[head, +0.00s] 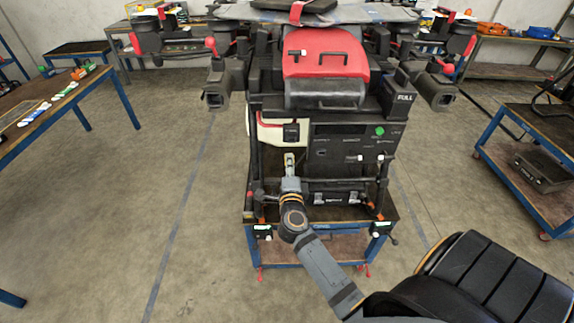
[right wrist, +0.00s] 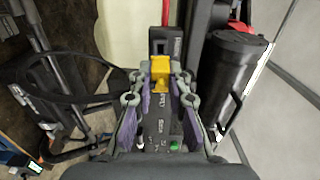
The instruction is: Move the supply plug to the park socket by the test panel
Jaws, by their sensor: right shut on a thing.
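My right gripper (head: 290,160) is in front of the drone's lower body, left of the dark test panel (head: 335,148) with its green light. In the right wrist view, the right gripper (right wrist: 160,80) is shut on a yellow block (right wrist: 160,68), which I take to be the supply plug. A black box with a small label (right wrist: 164,42) lies just beyond the yellow block; it also shows in the head view (head: 291,132). I cannot tell if the plug touches it. The park socket is not clearly identifiable. My left gripper is not in view.
A black cylinder (right wrist: 230,75) stands right of the gripper in the wrist view. A cable loop (right wrist: 50,90) is at left.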

